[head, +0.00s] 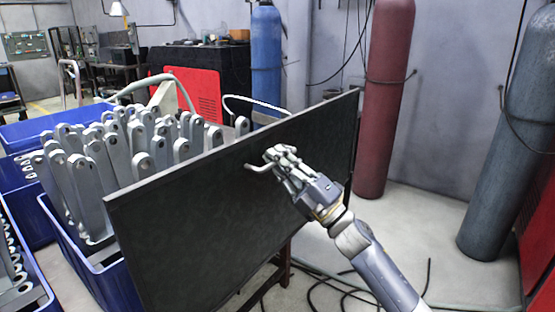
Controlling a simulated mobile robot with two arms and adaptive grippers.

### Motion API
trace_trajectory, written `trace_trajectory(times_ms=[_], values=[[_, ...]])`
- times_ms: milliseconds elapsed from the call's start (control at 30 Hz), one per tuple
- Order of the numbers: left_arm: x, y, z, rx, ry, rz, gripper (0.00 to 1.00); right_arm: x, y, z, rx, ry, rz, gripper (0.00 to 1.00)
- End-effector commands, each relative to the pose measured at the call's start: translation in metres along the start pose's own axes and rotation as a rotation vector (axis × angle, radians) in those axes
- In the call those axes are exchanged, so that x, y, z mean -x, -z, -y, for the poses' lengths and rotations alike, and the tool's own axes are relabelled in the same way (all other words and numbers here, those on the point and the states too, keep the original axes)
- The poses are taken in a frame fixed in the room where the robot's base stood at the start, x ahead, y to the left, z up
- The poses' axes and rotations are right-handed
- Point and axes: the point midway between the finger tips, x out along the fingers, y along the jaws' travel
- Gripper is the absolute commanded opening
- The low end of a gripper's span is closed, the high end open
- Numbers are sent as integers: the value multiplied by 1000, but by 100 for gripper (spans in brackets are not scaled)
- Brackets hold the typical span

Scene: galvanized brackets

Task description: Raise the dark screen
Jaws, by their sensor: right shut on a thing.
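The dark screen (200,235) is a large, flat, near-black panel that fills the middle of the head view. It stands roughly upright, and its top edge runs from the lower left up to the right. My right gripper (272,160) is at the front face of the screen, in its upper middle part, and is shut on it. The fingers cover the exact place of the grip. My left gripper is not in view.
Blue crates (75,245) filled with several galvanized brackets (95,190) stand behind and left of the screen. Blue (266,55), red (386,100) and dark grey (510,150) gas cylinders stand behind and to the right. Cables (335,290) lie on the floor below.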

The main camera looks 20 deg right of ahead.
Motion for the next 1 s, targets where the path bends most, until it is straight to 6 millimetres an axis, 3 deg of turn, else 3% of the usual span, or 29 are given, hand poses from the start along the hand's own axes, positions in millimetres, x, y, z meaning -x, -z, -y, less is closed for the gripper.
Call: trace_trajectory(times_ms=[467, 500, 533, 1000], values=[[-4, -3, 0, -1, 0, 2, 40, -1, -1, -4, 1, -4, 1, 0], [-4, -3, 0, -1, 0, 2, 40, -1, -1, -4, 1, -5, 1, 14], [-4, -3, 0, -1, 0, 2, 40, -1, -1, -4, 1, -4, 1, 17], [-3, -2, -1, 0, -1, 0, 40, 0, 0, -2, 0, -1, 1, 17]])
